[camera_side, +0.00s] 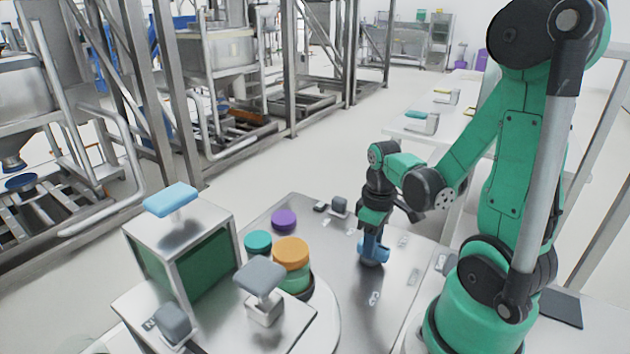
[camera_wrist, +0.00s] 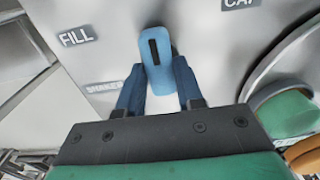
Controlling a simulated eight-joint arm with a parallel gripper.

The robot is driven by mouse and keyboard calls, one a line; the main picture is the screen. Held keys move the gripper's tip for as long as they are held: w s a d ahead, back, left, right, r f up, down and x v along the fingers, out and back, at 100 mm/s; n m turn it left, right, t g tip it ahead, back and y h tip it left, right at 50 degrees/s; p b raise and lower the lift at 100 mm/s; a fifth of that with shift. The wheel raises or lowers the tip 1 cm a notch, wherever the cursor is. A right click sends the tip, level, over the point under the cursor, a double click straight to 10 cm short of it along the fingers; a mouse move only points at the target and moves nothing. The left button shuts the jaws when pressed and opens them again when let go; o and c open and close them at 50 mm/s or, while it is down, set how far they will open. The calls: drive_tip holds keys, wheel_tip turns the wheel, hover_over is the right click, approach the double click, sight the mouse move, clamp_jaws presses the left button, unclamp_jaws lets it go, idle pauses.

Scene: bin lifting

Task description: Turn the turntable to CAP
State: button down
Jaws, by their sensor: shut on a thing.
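My gripper (camera_side: 373,243) is shut on a blue handle (camera_side: 372,259) on the metal table; in the wrist view my gripper's fingers (camera_wrist: 160,72) are on either side of the blue handle (camera_wrist: 153,50). A dark slot on the handle runs nearly upright in that view. A FILL label (camera_wrist: 76,36) lies to its left and a CAP label (camera_wrist: 240,3) to its upper right, cut by the frame edge. The round turntable (camera_side: 325,325) carries jars with teal (camera_side: 258,240), orange (camera_side: 290,252) and purple (camera_side: 284,218) lids. A jar also shows in the wrist view (camera_wrist: 285,112).
A box-shaped metal station with a light-blue handle (camera_side: 171,199) stands over the turntable's left side. A grey-handled block (camera_side: 260,280) is in front of it. A small grey knob (camera_side: 339,205) is behind my gripper. A third label (camera_wrist: 105,88) is too blurred to read.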

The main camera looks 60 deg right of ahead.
drive_tip(key=shift+m, duration=0.3)
drive_tip(key=m, duration=0.5)
drive_tip(key=shift+m, duration=0.3)
drive_tip(key=m, duration=0.6)
drive_tip(key=shift+m, duration=0.3)
idle(0.3)
drive_tip(key=c, duration=0.6)
unclamp_jaws()
drive_tip(key=shift+o, duration=0.2)
drive_tip(key=shift+r, duration=2.8)
